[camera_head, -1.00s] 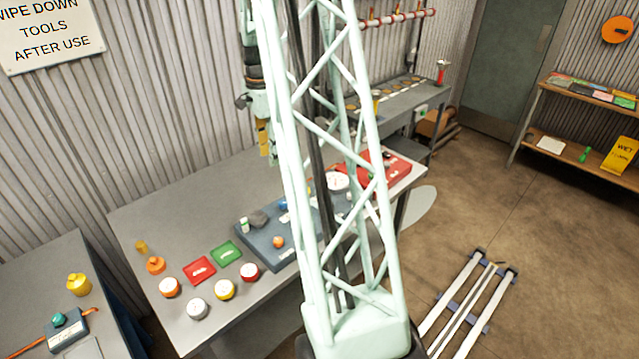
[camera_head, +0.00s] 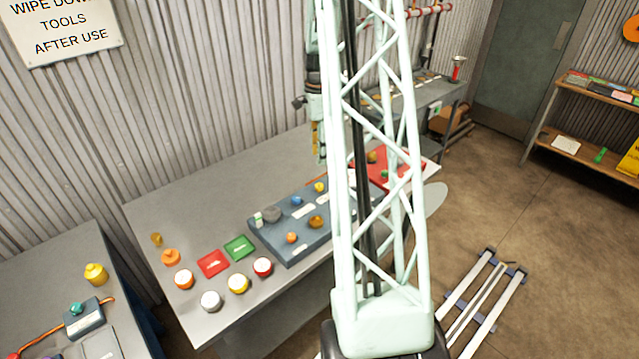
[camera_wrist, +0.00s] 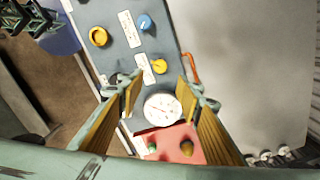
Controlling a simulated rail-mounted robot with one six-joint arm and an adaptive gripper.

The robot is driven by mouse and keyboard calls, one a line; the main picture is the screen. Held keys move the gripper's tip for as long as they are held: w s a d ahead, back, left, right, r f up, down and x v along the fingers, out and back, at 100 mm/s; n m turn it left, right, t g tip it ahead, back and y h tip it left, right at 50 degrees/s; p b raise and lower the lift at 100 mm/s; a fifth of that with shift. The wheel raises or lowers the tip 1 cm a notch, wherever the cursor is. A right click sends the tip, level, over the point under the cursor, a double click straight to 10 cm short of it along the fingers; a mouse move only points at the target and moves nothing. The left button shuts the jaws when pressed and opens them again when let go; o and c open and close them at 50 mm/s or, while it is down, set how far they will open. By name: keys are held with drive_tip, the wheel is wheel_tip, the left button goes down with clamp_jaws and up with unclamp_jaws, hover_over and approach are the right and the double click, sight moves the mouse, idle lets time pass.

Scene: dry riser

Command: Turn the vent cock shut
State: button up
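A blue-grey panel (camera_head: 262,243) lies on the middle bench. It carries a blue knob (camera_head: 297,201), a yellow knob (camera_head: 320,187), an amber knob (camera_head: 316,221), an orange knob (camera_head: 291,238) and white labels. I cannot read the labels, so I cannot tell which part is the vent cock. In the wrist view the blue knob (camera_wrist: 145,22), yellow knob (camera_wrist: 158,66) and amber knob (camera_wrist: 98,36) show again, with a round white gauge (camera_wrist: 163,108). My gripper (camera_wrist: 158,92) is open and empty above the panel, the gauge between its fingers in the picture. In the head view my gripper (camera_head: 318,140) hangs above the bench.
A red board (camera_wrist: 178,142) with a green and a brown knob adjoins the gauge. Red (camera_head: 213,263) and green (camera_head: 240,247) plates and several coloured caps occupy the left of the bench. The bench behind the panel (camera_head: 230,180) is clear. My mast hides part of the panel.

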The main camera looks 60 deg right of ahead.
sight(319, 185)
drive_tip(key=shift+f, duration=0.15)
drive_tip(key=shift+f+p, duration=0.4)
drive_tip(key=shift+f, duration=6.3)
drive_tip(key=c, duration=0.9)
